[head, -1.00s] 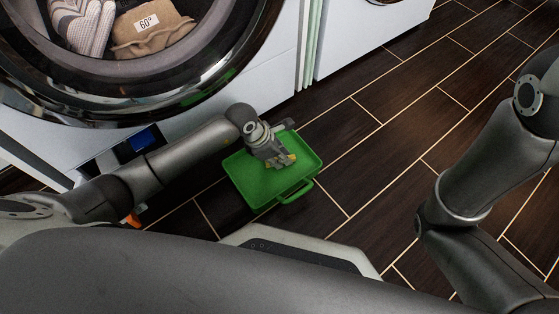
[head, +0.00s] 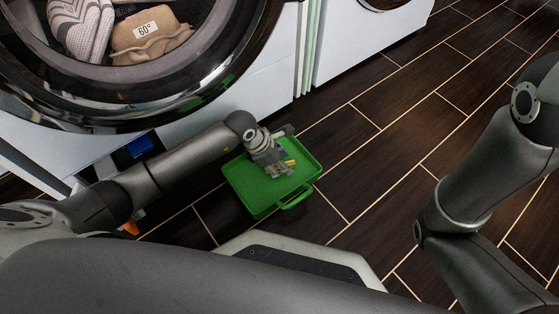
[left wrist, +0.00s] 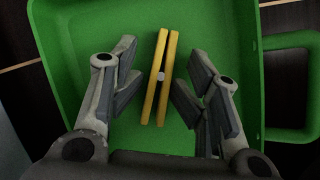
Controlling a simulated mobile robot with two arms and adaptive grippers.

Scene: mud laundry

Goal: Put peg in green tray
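The green tray (head: 262,193) lies on the dark floor in front of the washing machine in the head view. It fills most of the left wrist view (left wrist: 75,20). The yellow peg (left wrist: 163,80) is a clothes peg with two long yellow sides and a small pale pivot. It lies between my left gripper's fingers, apart from both, over the tray floor. It also shows at the fingertips in the head view (head: 290,163). My left gripper (left wrist: 158,80) is open over the tray, pointing down. My right gripper is outside the view; only the right arm shows.
The washing machine (head: 230,105) with a round glass door stands close behind the tray, with cloth items inside. A second white machine (head: 370,45) stands to the right. The tray's handle (head: 297,198) faces the front right. Wood-look floor (head: 400,130) to the right is clear.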

